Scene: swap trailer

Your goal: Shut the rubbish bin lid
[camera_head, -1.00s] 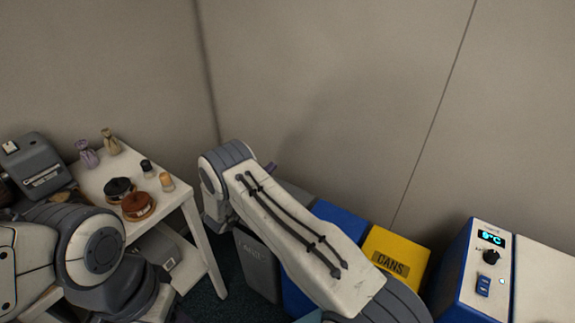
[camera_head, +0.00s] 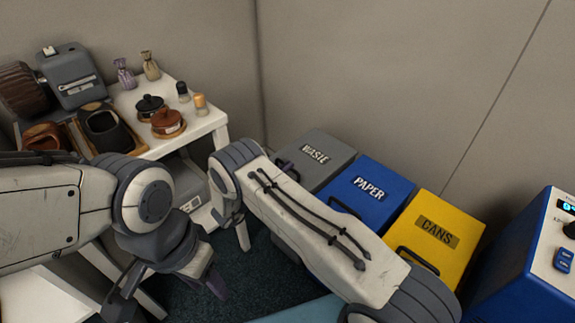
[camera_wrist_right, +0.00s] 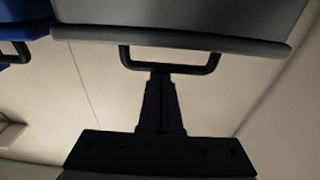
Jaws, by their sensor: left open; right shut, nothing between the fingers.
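Three bins stand side by side: the grey WASTE bin (camera_head: 323,172), the blue PAPER bin (camera_head: 385,192) and the yellow CANS bin (camera_head: 452,213). The PAPER and CANS lids look down. My right arm hides part of the WASTE bin, and I cannot tell how far its lid is open. In the right wrist view a grey panel (camera_wrist_right: 180,22) with a black handle (camera_wrist_right: 212,62) fills the top. My right gripper (camera_wrist_right: 160,78) is shut and empty, its tips close to the handle; contact is unclear. My left gripper (camera_head: 172,282) is open, low at the left, away from the bins.
A white table (camera_head: 208,122) at the left holds a grey machine (camera_head: 75,75), pots, small bottles and little sacks. A blue-and-white unit (camera_head: 540,240) with a display stands right of the bins. Walls close in behind. Dark floor (camera_head: 215,245) shows between table and bins.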

